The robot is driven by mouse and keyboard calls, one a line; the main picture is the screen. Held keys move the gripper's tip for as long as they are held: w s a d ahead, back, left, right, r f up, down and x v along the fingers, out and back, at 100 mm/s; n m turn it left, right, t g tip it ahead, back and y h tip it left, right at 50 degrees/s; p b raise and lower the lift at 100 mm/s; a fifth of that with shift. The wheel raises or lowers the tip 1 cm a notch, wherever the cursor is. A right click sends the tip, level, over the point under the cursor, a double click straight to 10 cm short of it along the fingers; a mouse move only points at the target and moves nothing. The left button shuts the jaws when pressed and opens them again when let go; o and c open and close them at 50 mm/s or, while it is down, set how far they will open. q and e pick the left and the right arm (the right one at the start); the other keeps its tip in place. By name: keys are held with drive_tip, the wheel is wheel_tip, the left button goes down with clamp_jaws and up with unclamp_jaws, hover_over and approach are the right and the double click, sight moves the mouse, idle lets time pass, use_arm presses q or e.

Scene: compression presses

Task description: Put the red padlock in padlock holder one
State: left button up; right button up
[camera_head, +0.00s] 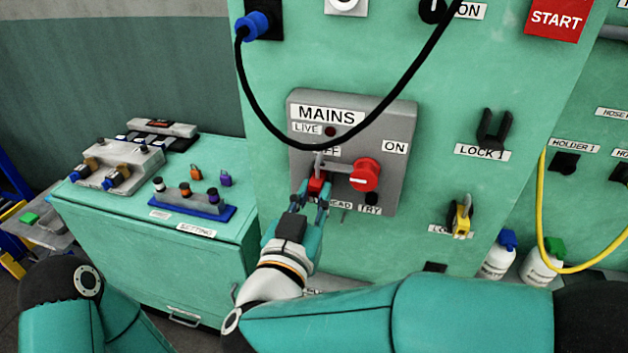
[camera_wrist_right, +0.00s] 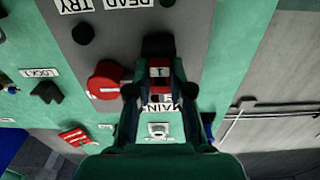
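The red padlock (camera_head: 317,185) hangs at the left side of the grey mains panel, below the OFF label, its shackle up by the switch. My right gripper (camera_head: 311,196) is at it from below, with a finger on either side. In the right wrist view the padlock's red body (camera_wrist_right: 160,72) lies between the fingers (camera_wrist_right: 161,86); whether they press on it I cannot tell. Padlock holder one, a black forked hook (camera_head: 493,130) above the LOCK 1 label (camera_head: 482,153), is empty. My left gripper is out of view.
The red rotary switch (camera_head: 365,175) is close right of the padlock. A black cable (camera_head: 385,105) loops across the panel's front. A yellow padlock (camera_head: 462,218) hangs on the lower holder. A bench (camera_head: 150,255) with small padlocks stands left. A yellow hose (camera_head: 543,215) hangs right.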

clamp_jaws()
drive_tip(key=shift+s, duration=0.1)
drive_tip(key=shift+s+a, duration=0.25)
drive_tip(key=shift+s, duration=0.45)
drive_tip(key=shift+v, duration=1.2)
drive_tip(key=v, duration=0.4)
drive_tip(key=shift+d+r, duration=0.1)
drive_tip(key=shift+r, duration=0.05)
idle(0.3)
idle(1.7)
